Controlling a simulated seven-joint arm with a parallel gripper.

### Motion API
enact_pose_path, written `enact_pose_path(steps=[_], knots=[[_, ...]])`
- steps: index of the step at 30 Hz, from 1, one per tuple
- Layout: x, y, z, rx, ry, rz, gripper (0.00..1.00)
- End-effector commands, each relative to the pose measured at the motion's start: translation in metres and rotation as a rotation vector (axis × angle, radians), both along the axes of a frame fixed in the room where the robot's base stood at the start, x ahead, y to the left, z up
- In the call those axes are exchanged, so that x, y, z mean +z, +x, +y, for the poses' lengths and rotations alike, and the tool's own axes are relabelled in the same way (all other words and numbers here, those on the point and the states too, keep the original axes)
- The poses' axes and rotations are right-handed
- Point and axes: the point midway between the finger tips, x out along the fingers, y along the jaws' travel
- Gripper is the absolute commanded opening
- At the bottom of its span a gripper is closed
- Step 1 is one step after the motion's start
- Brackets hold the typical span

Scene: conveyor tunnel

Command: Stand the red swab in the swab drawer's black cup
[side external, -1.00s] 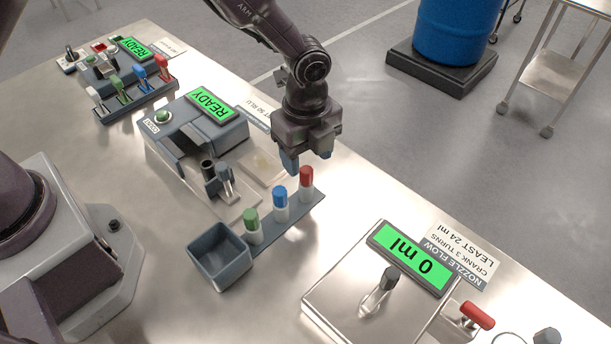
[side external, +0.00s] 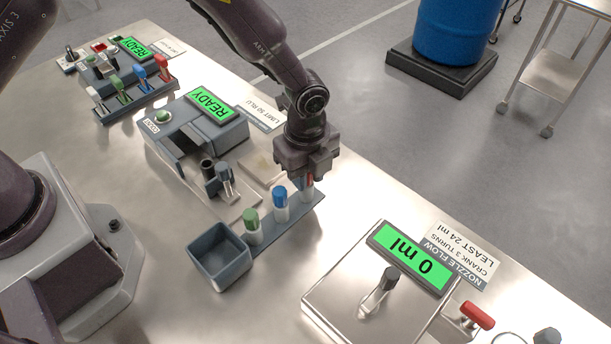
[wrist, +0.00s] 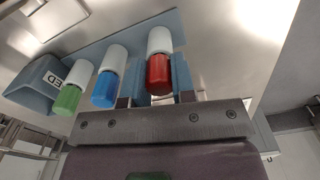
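The red swab (side external: 309,182) stands upright at the far end of the grey rack (side external: 287,222), partly hidden by my gripper (side external: 306,183). In the wrist view, the red swab (wrist: 158,68), white with a red cap, sits between the two blue-grey fingers of my gripper (wrist: 161,80). The fingers look open around it, very close to its sides; firm contact is not visible. The cup's inside is too small to make out.
The blue swab (side external: 281,203) and green swab (side external: 251,225) stand close by in the same rack. An open grey bin (side external: 220,257) is at its near end. The device (side external: 195,125) with a READY screen is behind the drawer; the 0 ml nozzle-flow panel (side external: 345,285) is right.

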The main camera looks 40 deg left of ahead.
Motion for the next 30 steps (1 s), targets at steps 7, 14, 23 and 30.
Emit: enact_pose_path(steps=[7,14,23,30], knots=[[0.000,0.000,0.000,0.000,0.000,-0.001,0.00],[0.001,0.000,0.000,0.000,0.000,-0.001,0.00],[0.012,0.000,0.000,0.001,-0.001,-0.001,0.00],[0.022,0.000,0.000,0.000,-0.001,0.000,0.00]])
